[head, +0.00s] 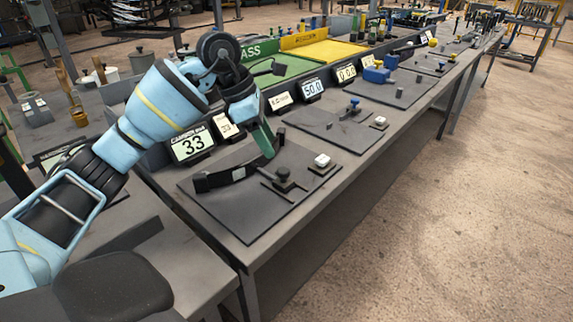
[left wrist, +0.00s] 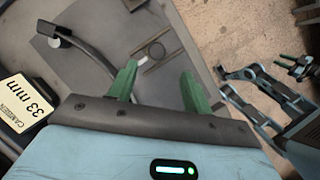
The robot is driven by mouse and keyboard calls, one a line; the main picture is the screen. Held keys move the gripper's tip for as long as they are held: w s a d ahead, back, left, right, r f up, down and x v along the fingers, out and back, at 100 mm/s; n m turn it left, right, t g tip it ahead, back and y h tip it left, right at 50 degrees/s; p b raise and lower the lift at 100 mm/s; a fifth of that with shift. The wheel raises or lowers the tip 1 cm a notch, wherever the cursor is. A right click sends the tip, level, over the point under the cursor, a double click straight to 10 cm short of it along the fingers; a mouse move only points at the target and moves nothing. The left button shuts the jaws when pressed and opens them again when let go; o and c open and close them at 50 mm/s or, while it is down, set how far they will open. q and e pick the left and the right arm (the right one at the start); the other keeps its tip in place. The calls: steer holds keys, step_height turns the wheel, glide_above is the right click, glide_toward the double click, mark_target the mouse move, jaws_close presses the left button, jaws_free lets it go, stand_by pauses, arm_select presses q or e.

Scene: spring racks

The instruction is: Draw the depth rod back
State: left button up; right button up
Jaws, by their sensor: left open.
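On the dark mat (head: 230,212) of the nearest station lies a dark bar (head: 223,178) with a block at its left end. Beside it is a small dark upright knob (head: 283,174) on a thin flat piece. I cannot tell for sure which part is the depth rod. My left gripper (head: 268,140) is above the mat, its green fingers pointing down near the bar's right end. In the left wrist view its two fingers (left wrist: 158,90) stand wide apart with nothing between them, and the curved dark bar (left wrist: 88,45) lies to their left.
A white-topped button (head: 322,160) sits at the mat's right edge. More stations with blue parts (head: 378,72) continue along the bench. The floor (head: 430,210) at right is clear.

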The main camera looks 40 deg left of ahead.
mark_target(283, 170)
arm_select(q)
steer(key=shift+a+x, duration=0.15)
steer(key=shift+x, duration=1.9)
steer(key=shift+a+x, duration=0.15)
steer(key=shift+x, duration=1.85)
steer(key=shift+f, duration=0.1)
jaws_close()
